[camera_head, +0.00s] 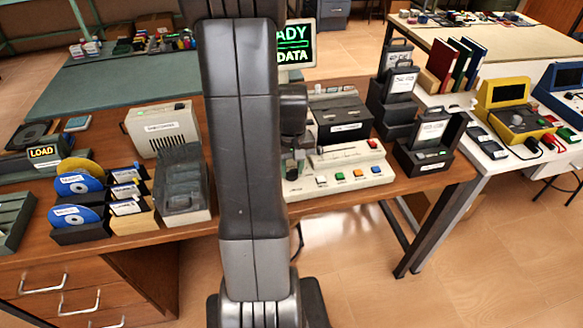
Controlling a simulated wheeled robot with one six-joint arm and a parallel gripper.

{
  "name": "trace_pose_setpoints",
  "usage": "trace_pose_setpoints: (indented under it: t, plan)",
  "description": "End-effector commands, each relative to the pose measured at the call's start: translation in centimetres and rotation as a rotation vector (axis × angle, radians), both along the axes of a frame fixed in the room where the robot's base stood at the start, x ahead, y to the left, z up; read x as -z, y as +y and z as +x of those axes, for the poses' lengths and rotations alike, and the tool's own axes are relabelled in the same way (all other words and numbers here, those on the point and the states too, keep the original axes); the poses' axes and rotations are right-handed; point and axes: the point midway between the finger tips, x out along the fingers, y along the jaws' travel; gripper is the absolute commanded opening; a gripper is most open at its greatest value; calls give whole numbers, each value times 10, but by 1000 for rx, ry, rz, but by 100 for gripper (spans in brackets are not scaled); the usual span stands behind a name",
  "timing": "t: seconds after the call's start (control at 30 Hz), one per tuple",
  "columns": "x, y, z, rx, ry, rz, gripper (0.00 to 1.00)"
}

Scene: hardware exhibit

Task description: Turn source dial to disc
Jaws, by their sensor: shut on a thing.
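The beige control panel (345,187) stands on the brown table just right of my arm, with a row of coloured buttons along its front and a red one at its upper right. My gripper (293,168) points down at the panel's left part, partly behind my arm. Its fingers are small and dark here, shut on what appears to be the source dial. The dial itself, its pointer and any disc marking are hidden by the gripper and arm.
A monitor (297,44) behind shows green text ending "ADY" and "DATA". A black drive unit (342,128) stands behind the panel, and dark labelled holders (424,155) stand to its right. Blue discs in trays (80,234) and a beige box (162,129) stand left.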

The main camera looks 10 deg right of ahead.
Motion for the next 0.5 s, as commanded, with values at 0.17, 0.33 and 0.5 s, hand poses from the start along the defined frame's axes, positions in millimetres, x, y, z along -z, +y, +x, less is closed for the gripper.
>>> trace_pose_setpoints:
  t: [0.17,0.33,0.5]
  plan:
    - [0,0,1,-82,-2,-1,10]
    - [-1,0,1,-127,-2,-1,10]
    - [-1,0,1,-144,-2,-1,10]
